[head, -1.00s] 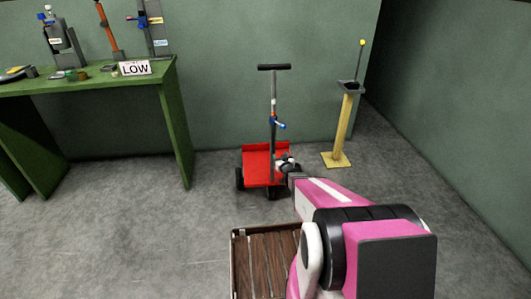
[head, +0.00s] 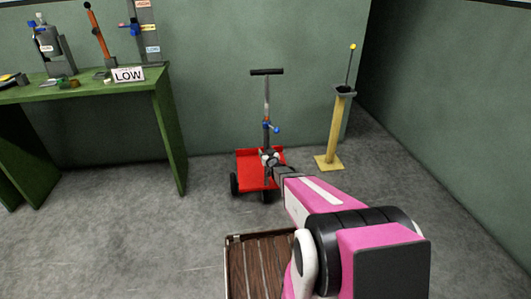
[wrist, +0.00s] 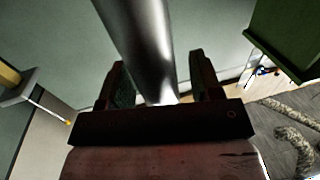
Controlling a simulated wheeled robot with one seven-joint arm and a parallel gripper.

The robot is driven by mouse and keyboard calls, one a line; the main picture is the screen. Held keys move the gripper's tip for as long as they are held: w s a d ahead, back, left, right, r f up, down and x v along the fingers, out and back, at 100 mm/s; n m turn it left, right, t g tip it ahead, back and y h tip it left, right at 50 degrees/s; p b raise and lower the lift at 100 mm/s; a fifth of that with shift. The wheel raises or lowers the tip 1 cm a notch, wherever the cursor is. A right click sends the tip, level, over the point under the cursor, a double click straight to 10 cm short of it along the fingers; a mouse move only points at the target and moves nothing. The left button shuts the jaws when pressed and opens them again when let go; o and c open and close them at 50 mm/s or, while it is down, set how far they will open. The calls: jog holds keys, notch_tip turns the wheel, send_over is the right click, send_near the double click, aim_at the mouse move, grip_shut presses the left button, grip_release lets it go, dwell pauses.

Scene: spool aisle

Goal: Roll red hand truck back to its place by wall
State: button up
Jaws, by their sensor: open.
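The red hand truck (head: 247,175) stands upright on the floor close to the back wall, with a grey post and a black T-handle (head: 267,72). A blue-ended lever sticks out from its post. My gripper (head: 269,158) is at the lower part of the post, above the red bed. In the wrist view my gripper (wrist: 160,82) is open, with a dark finger on each side of the shiny metal post (wrist: 143,40). The fingers look apart from the post; contact cannot be told for certain.
A green workbench (head: 172,130) with tools and a LOW sign (head: 128,74) stands at left. A yellow post stand (head: 334,130) is right of the truck, near the corner. A brown slatted platform (head: 257,270) is in front. Pale rope (wrist: 295,140) shows in the wrist view.

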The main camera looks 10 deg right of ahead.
jog(key=shift+w+a, duration=0.1)
jog(key=shift+w, duration=0.25)
grip_shut()
jog(key=w, duration=2.1)
jog(key=shift+w, duration=0.15)
grip_release()
